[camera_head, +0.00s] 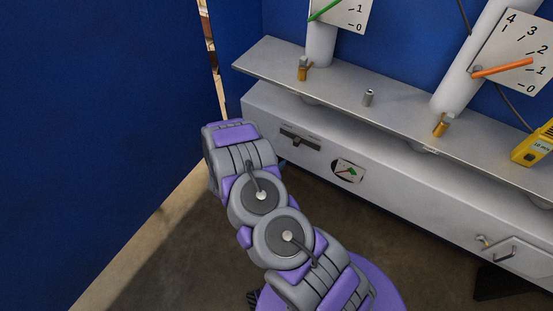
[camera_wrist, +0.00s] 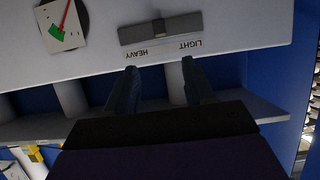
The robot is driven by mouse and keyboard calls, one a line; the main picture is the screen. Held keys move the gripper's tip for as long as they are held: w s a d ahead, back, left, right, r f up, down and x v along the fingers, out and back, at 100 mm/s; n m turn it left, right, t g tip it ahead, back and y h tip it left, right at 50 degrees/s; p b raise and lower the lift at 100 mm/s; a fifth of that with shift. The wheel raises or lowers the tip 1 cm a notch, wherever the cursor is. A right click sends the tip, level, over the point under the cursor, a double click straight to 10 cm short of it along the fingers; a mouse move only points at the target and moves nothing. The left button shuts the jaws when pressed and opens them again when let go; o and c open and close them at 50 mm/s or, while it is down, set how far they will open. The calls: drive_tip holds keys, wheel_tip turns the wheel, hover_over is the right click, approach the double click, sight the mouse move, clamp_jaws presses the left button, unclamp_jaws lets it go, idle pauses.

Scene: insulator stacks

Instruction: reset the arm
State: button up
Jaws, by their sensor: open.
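My arm reaches up from the bottom of the head view towards the left end of the light grey cabinet. The fingers of my gripper are hidden there by the arm. In the wrist view my gripper (camera_wrist: 159,66) is open, with two dark fingers apart and nothing between them. Past the fingertips is a grey slider switch (camera_wrist: 160,28) on the cabinet's white front, with the words HEAVY and LIGHT beside it, upside down in this view. The slider also shows in the head view (camera_head: 300,138). I cannot tell how far the fingertips are from it.
A shelf (camera_head: 345,87) above the cabinet front (camera_head: 400,190) bears a small grey cylinder (camera_head: 369,97), brass valves (camera_head: 440,126) and a yellow meter (camera_head: 535,146). A small dial (camera_head: 348,171) sits right of the slider. A blue wall (camera_head: 90,120) stands left; the floor (camera_head: 190,260) before it is clear.

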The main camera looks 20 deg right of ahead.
idle(0.4)
drive_tip(key=w+a+r+n+y, duration=0.1)
drive_tip(key=w+a+r+y, duration=0.25)
drive_tip(key=a, duration=0.35)
drive_tip(key=w+a+r+n+y, duration=0.1)
drive_tip(key=w+a+r+y, duration=0.1)
drive_tip(key=a+r+y, duration=0.4)
drive_tip(key=s+a+r+n+g+y, duration=0.2)
drive_tip(key=s+a+r+n, duration=0.15)
drive_tip(key=s+r, duration=0.35)
drive_tip(key=s+a+r+n+g+y, duration=0.1)
drive_tip(key=s+a+r+n+y, duration=0.15)
drive_tip(key=s+a+r, duration=0.55)
drive_tip(key=s+d+r+g+h, duration=0.1)
drive_tip(key=s+d+r+g, duration=0.1)
drive_tip(key=s+d, duration=0.3)
drive_tip(key=s+d+r+n+g+h, duration=0.1)
drive_tip(key=s+d+r, duration=0.4)
drive_tip(key=s, duration=0.9)
drive_tip(key=s+d+r+n+g+h, duration=0.1)
drive_tip(key=s+d+r+g, duration=0.3)
drive_tip(key=s+d, duration=0.3)
drive_tip(key=s, duration=0.3)
drive_tip(key=shift+s+r, duration=0.15)
